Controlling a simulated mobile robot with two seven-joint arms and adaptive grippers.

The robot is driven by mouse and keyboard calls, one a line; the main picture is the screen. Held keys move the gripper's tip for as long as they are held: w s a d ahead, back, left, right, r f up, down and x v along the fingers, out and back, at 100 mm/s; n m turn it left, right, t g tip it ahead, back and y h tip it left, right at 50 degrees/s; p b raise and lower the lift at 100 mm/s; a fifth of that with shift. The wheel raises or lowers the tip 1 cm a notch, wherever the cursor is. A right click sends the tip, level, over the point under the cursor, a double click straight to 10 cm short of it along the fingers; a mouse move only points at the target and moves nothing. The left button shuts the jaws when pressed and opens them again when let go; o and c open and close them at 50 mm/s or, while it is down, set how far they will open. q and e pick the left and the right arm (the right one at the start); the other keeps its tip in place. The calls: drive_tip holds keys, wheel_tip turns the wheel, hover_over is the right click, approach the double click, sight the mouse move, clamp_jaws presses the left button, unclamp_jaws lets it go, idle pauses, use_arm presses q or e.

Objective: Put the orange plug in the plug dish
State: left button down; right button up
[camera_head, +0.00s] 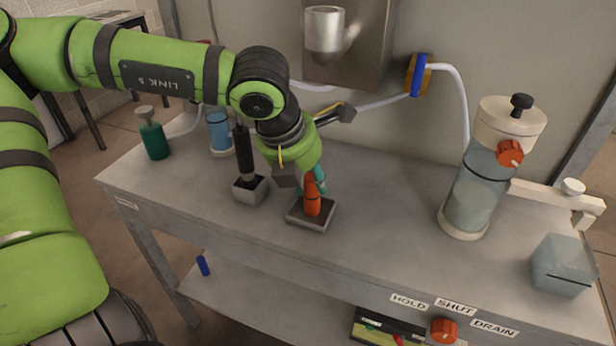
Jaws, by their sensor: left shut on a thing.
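The orange plug (312,198) stands roughly upright at the grey plug dish (297,218), a shallow square tray on the bench. The plug's lower end is over or in the dish; I cannot tell whether it touches the bottom. My left gripper (316,182) comes down from above and is shut on the upper part of the plug. The fingers and wrist hide the plug's top. My right gripper is not in view.
A black-handled tool stands in a grey block (250,190) just left of the dish. A green bottle (154,140) and a blue container (220,132) stand further left. A clear canister (478,185) and a translucent box (563,265) stand right. The bench between dish and canister is clear.

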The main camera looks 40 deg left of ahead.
use_arm(q)
drive_tip(key=c, duration=0.9)
unclamp_jaws()
drive_tip(key=shift+f, duration=0.1)
drive_tip(key=shift+p, duration=0.3)
drive_tip(key=shift+r, duration=0.45)
drive_tip(key=p+v, duration=0.1)
drive_tip(key=v, duration=1)
drive_tip(key=shift+s+r, duration=0.15)
drive_tip(key=shift+s, duration=0.05)
